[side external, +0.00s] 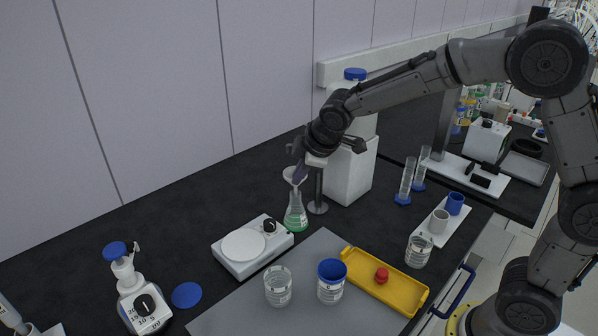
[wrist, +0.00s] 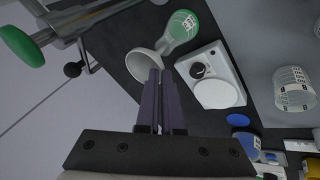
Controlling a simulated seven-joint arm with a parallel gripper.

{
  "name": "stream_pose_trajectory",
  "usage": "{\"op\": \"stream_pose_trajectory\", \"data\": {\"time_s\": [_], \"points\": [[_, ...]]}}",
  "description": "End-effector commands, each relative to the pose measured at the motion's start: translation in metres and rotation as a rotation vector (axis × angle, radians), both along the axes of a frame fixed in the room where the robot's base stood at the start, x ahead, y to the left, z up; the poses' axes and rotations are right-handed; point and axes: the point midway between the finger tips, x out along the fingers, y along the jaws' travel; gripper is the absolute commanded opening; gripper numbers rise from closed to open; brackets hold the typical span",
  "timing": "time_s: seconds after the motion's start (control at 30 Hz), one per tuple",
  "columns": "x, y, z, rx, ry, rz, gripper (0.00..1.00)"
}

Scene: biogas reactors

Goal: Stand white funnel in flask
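The white funnel (side external: 292,176) is upright over the mouth of the clear conical flask (side external: 296,214), which holds green liquid. The stem lines up with the flask neck; I cannot tell how far it is inside. In the wrist view the funnel (wrist: 142,65) shows its wide rim, with the flask (wrist: 180,28) beyond it. My gripper (side external: 299,170) is at the funnel's rim. Its dark purple fingers (wrist: 160,75) are nearly together, with the rim at their tips, and look closed on it.
A white stirrer plate (side external: 252,246) stands front-left of the flask. Beakers and a yellow tray (side external: 405,292) are in front.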

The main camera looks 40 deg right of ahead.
Motion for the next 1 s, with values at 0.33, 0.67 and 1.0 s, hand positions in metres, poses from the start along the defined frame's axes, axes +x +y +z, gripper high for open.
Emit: {"op": "stream_pose_trajectory", "data": {"time_s": [0.33,0.67,1.0], "points": [[0.0,0.0,-0.008,0.0,0.0,0.0,0.0],[0.0,0.0,-0.016,0.001,0.001,0.0,0.0],[0.0,0.0,-0.023,-0.001,0.001,0.0,0.0]]}}
